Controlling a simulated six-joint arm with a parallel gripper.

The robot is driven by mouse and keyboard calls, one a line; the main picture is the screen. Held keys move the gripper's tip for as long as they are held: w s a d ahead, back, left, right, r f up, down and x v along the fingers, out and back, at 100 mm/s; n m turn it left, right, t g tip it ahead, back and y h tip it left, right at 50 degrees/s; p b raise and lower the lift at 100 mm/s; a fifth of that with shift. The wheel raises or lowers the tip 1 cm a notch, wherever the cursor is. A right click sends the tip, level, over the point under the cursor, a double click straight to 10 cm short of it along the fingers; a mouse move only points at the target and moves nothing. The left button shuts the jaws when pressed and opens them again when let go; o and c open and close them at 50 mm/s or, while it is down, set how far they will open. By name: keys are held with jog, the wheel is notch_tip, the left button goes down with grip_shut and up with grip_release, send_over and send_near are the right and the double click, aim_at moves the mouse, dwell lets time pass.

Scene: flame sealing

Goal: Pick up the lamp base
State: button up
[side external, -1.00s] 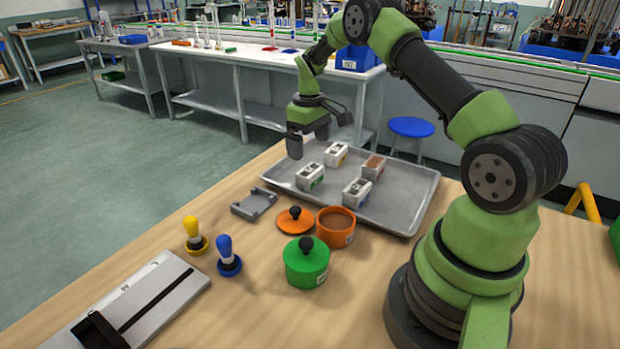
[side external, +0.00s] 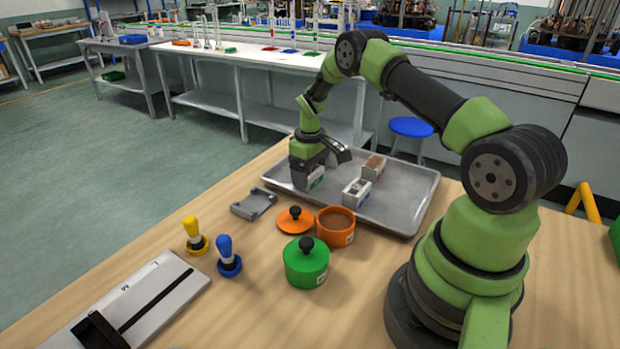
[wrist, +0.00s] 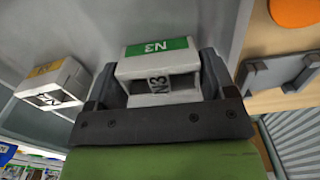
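A white block (wrist: 160,72) with a green label and the marking N3 sits on the metal tray (side external: 401,199). It is the likely lamp base, though nothing names it so. My gripper (wrist: 160,80) is lowered around it, one dark finger on each side, very close to its walls. I cannot tell whether the fingers press on it. In the side view the green-labelled block (side external: 316,178) shows only partly beside my gripper (side external: 306,182). A similar block with an orange-yellow label (wrist: 52,85) stands left in the wrist view; my gripper hides it in the side view.
Two more blocks, one blue-labelled (side external: 356,193) and one brown-topped (side external: 373,166), stand on the tray. A grey bracket (side external: 254,204), orange lid (side external: 295,219), orange pot (side external: 336,228), green lidded pot (side external: 306,264), and yellow (side external: 195,237) and blue (side external: 228,258) stamps are nearby.

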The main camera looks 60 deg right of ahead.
jog(key=c, duration=0.5)
jog(key=shift+o, duration=0.2)
notch_tip(320, 180, up, 9)
jog(key=shift+w+a, duration=0.1)
send_over(254, 204)
jog(key=f, duration=0.1)
jog(key=shift+n, duration=0.3)
jog(key=shift+f, duration=3.75)
